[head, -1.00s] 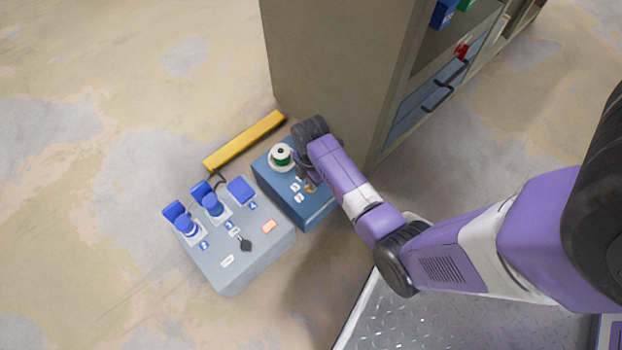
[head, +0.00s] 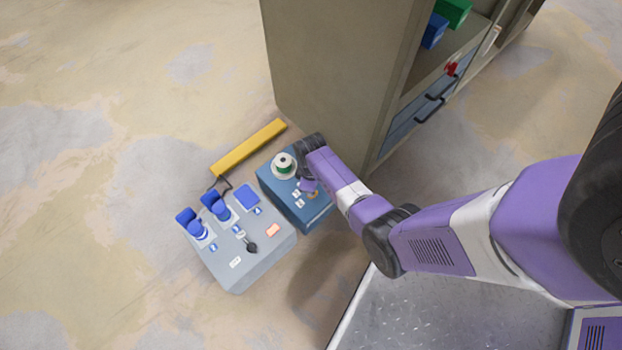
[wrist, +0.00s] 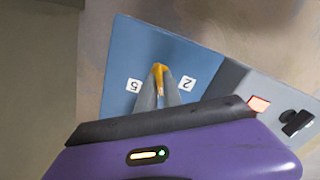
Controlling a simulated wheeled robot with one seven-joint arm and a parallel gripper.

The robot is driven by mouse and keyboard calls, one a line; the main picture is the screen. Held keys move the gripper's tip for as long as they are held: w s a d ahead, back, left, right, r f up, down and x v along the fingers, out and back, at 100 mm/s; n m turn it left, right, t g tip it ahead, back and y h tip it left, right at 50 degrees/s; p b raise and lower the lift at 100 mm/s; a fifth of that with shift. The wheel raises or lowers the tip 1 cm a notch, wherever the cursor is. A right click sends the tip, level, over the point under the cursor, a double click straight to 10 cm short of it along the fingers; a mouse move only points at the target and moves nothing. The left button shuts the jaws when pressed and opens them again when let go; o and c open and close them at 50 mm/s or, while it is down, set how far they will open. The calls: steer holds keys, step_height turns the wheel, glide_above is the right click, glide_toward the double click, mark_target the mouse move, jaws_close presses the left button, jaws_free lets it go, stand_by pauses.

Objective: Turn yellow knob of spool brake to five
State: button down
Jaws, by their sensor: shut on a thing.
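The yellow knob (wrist: 158,70) is on top of the blue spool brake box (wrist: 135,60). In the wrist view my gripper (wrist: 160,86) has its two grey fingers closed around the knob from both sides. A label 5 (wrist: 133,85) lies left of the knob and a label 2 (wrist: 187,83) lies right of it. The knob's long side runs roughly up and down the picture, between the labels; its exact pointing is partly hidden by the fingers. In the head view the blue box (head: 312,214) carries a white and green spool (head: 283,164), and my wrist covers part of it.
A grey box (head: 240,268) with blue plugs, a black knob (head: 251,246) and an orange button (head: 273,230) stands beside it on the left. A yellow bar (head: 248,148) lies behind. A tall cabinet (head: 335,75) stands close behind my gripper. Floor at left is open.

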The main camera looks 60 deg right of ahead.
steer(key=m+p, duration=0.1)
steer(key=m, duration=0.3)
steer(key=shift+r+m+p, duration=0.1)
steer(key=shift+m+p, duration=0.2)
steer(key=m+p, duration=0.1)
steer(key=m, duration=0.2)
steer(key=shift+m, duration=0.4)
steer(key=m, duration=0.3)
steer(key=shift+p, duration=0.35)
steer(key=shift+m, duration=2)
steer(key=c, duration=1.5)
jaws_free()
steer(key=shift+p, duration=0.3)
